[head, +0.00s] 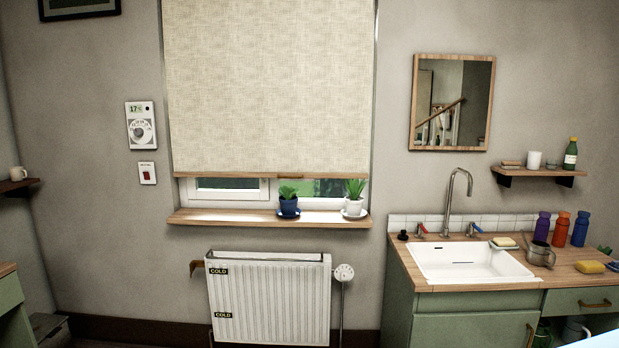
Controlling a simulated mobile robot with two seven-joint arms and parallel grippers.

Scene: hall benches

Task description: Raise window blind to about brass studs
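The window blind (270,85) is a pale woven sheet covering most of the window. Its wooden bottom bar (235,175) hangs a little above the sill, with a small darker tab (290,175) at its middle. A strip of window glass (229,184) shows below the bar. I cannot make out the brass studs in this view. Neither of my grippers shows in the head view.
The wooden sill (240,216) holds a blue potted plant (289,205) and a white potted plant (354,205), close below the bar. A white radiator (270,295) stands underneath. A sink (470,264) and counter are at right.

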